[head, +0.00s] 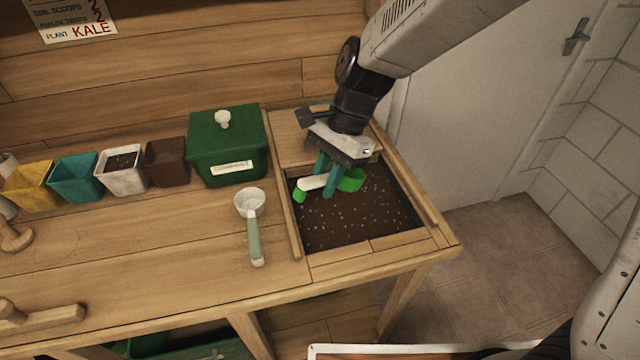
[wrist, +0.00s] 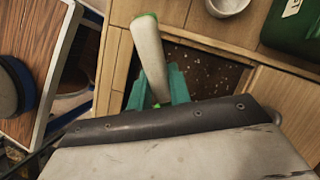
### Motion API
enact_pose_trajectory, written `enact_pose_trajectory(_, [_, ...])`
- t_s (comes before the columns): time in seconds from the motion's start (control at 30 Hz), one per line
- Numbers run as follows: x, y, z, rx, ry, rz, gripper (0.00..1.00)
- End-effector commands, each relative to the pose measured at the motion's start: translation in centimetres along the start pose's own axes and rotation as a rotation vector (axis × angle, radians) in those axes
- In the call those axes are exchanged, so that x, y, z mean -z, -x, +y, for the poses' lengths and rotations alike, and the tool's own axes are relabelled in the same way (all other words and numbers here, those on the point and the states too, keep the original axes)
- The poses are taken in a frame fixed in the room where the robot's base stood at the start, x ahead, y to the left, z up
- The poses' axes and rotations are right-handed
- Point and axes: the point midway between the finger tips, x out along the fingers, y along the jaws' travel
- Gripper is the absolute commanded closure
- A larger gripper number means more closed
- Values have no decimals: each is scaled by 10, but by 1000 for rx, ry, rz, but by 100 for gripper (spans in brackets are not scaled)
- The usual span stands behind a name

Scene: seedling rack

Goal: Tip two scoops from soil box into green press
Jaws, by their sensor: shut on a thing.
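My gripper (head: 328,182) is shut on a scoop with a white handle (head: 312,182) and a green bowl (head: 352,181), over the soil box (head: 297,232). The handle points left, its green end over the box's left side. Whether the bowl touches the soil (head: 355,222) or holds any I cannot tell. In the wrist view the white handle (wrist: 149,55) rises from between the teal fingers, and the bowl is hidden. A green box with a lid and white knob (head: 228,150) stands left of the soil box; I cannot tell if it is the green press.
A second scoop (head: 254,225), white with a pale green handle, lies on the bench left of the soil box. Yellow (head: 32,188), teal (head: 76,180), white (head: 122,172) and brown (head: 166,163) pots stand in a row; the white one holds soil. The bench front is mostly clear.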

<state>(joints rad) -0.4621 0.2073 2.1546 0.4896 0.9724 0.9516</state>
Motion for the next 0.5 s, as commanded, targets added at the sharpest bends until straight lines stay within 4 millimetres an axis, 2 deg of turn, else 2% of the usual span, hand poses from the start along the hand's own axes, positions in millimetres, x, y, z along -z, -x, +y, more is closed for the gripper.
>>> enact_pose_trajectory(0.07, [-13,-5,5,9,-17,-18,100])
enact_pose_trajectory(0.17, [-18,-9,8,14,-31,-34,100])
enact_pose_trajectory(0.5, [-2,-27,8,15,-38,-157,100])
